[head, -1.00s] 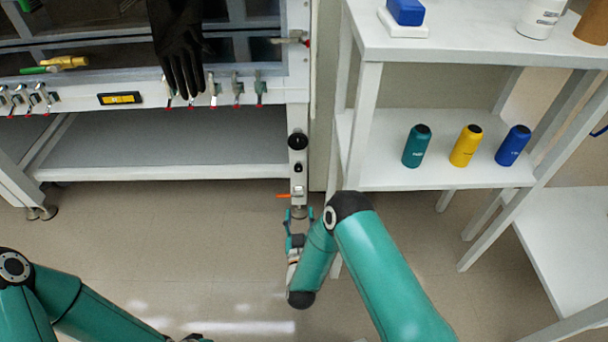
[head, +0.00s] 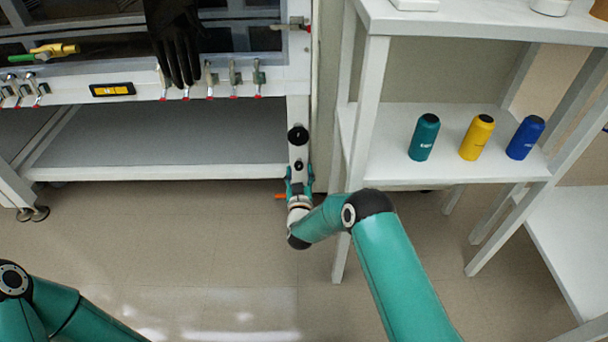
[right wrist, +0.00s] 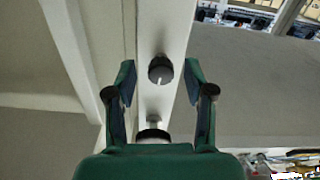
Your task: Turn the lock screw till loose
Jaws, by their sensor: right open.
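A white leg at the right end of the glovebox frame carries a round black knob (head: 298,135) and a smaller dark fitting (head: 299,166) below it. My right gripper (head: 299,174) is at the leg, with its fingers spread to either side of it near the smaller fitting. In the right wrist view, a black knob with a white mark (right wrist: 160,68) stands between the open fingers of the right gripper (right wrist: 159,80), apart from both. I cannot tell which of the two fittings this is. Of my left arm only links show; its gripper is out of view.
An orange lever (head: 281,196) sticks out left of the leg beside my right gripper. A white shelf (head: 390,172) with teal, yellow and blue bottles stands close to the right. A black glove (head: 175,45) hangs at upper left. The floor in front is clear.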

